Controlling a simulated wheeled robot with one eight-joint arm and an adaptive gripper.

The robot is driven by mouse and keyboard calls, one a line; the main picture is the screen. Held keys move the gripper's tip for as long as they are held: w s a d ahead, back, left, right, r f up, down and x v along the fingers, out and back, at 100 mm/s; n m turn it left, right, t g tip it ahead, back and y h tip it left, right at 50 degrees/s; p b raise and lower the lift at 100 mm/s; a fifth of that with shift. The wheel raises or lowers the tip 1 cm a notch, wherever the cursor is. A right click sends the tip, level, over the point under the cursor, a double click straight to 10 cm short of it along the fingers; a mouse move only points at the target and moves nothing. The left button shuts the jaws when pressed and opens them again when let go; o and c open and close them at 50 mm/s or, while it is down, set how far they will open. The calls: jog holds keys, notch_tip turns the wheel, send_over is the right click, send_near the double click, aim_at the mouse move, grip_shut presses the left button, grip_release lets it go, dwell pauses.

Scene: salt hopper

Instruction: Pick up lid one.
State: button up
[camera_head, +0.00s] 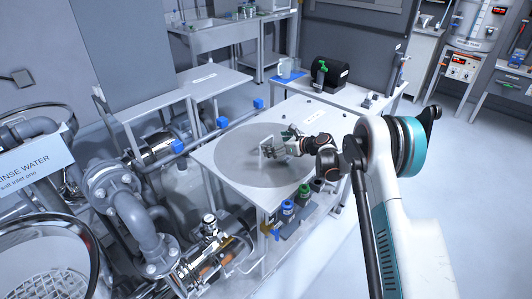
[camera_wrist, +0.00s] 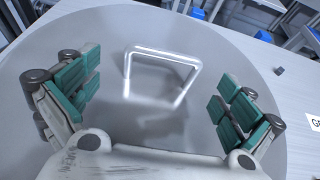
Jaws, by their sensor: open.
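Lid one (camera_head: 226,160) is a large round grey disc lying flat on a white table. It fills much of the wrist view (camera_wrist: 205,45). A bright metal bar handle (camera_wrist: 162,56) stands up from its middle, and part of it shows in the head view (camera_head: 267,150). My gripper (camera_head: 280,146) is over the lid, close to the handle. In the wrist view my gripper (camera_wrist: 160,92) is open, with green-padded fingers apart to the left and right. The handle appears between and ahead of the fingers, and nothing is held. Whether a finger touches the handle cannot be told.
The white table (camera_head: 300,108) has bare room behind the lid. Blue and green capped bottles (camera_head: 287,208) stand below its front edge. Pipes and valves (camera_head: 125,200) crowd the left. Floor at right is clear.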

jog(key=shift+w+b+x, duration=0.2)
jog(key=shift+b+x, duration=0.9)
jog(key=shift+x, duration=1.6)
jog(key=shift+d+r, duration=0.1)
jog(key=shift+c, duration=0.6)
jog(key=c, duration=1.3)
jog(key=shift+c, duration=1.4)
jog(key=shift+r, duration=0.15)
